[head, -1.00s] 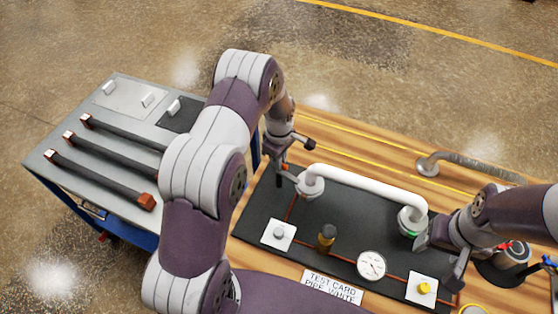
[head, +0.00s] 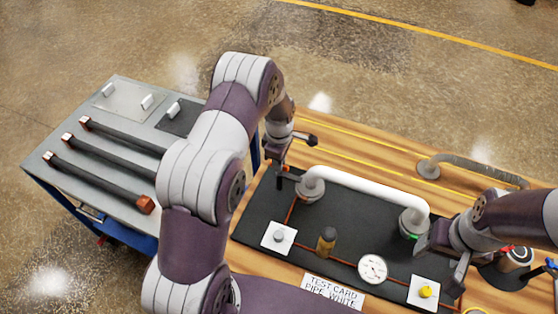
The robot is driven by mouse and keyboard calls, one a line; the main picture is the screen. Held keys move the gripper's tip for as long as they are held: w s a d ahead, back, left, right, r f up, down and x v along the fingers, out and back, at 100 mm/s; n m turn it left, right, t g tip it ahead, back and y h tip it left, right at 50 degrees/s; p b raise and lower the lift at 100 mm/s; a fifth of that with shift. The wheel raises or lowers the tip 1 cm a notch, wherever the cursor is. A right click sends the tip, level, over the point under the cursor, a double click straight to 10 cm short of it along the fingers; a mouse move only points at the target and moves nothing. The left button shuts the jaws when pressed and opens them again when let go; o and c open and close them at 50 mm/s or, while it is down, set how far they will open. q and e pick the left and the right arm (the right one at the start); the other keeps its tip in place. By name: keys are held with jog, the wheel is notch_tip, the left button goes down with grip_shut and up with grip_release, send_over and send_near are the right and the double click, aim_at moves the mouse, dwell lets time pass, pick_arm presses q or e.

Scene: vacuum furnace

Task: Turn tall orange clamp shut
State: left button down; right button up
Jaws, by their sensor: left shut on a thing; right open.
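The white pipe (head: 365,185) arches over a black board (head: 330,213), with a grey fitting at each end. A small orange part, seemingly the tall orange clamp (head: 285,168), shows beside the left fitting (head: 311,190). My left gripper (head: 281,172) is shut on it; the fingers and wrist hide most of the clamp. My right gripper (head: 441,257) is open beside the right fitting (head: 413,222), where a bit of green shows low down. I cannot tell whether it touches the fitting.
The board carries a white switch plate (head: 279,237), a brass-coloured knob (head: 326,242), a gauge (head: 373,268) and a yellow button (head: 425,291). A grey hose (head: 480,168) lies behind. A side cart (head: 60,180) holds several dark bars. My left arm crosses the middle.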

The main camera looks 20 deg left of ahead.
pick_arm(q)
jog(key=c, duration=1.3)
grip_release()
jog(key=shift+w+r, duration=0.1)
jog(key=shift+o, duration=0.8)
notch_tip(320, 180, up, 13)
jog(key=b, duration=0.3)
